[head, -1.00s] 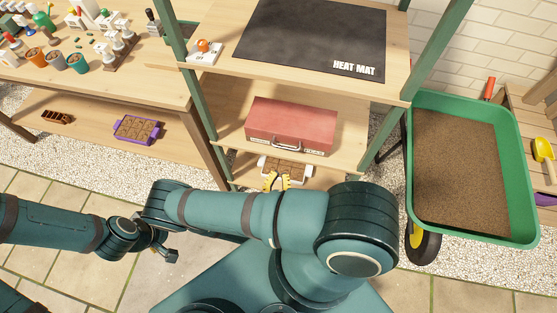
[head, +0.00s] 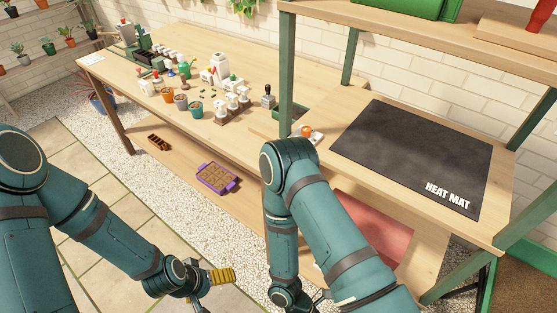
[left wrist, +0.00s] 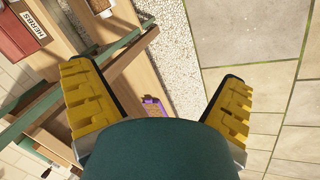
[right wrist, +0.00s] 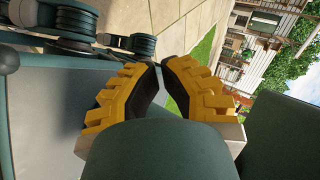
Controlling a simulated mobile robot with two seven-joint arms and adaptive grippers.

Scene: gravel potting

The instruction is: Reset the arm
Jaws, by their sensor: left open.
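My left gripper (head: 215,277) hangs low in the head view, above the paving and in front of the long bench. In the left wrist view its yellow fingers (left wrist: 158,92) are wide apart with nothing between them. My right arm rises in front of the heat mat shelf in the head view, and its gripper cannot be made out there. In the right wrist view the right gripper's yellow fingers (right wrist: 160,66) have their tips together, with no object visible between them.
The long bench (head: 200,60) holds pots, bottles and small tools. A purple tray (head: 216,178) sits on its lower shelf. The black heat mat (head: 415,150) lies on the right-hand worktop, beside a small device with an orange knob (head: 306,131). Open paving (head: 95,265) lies at left.

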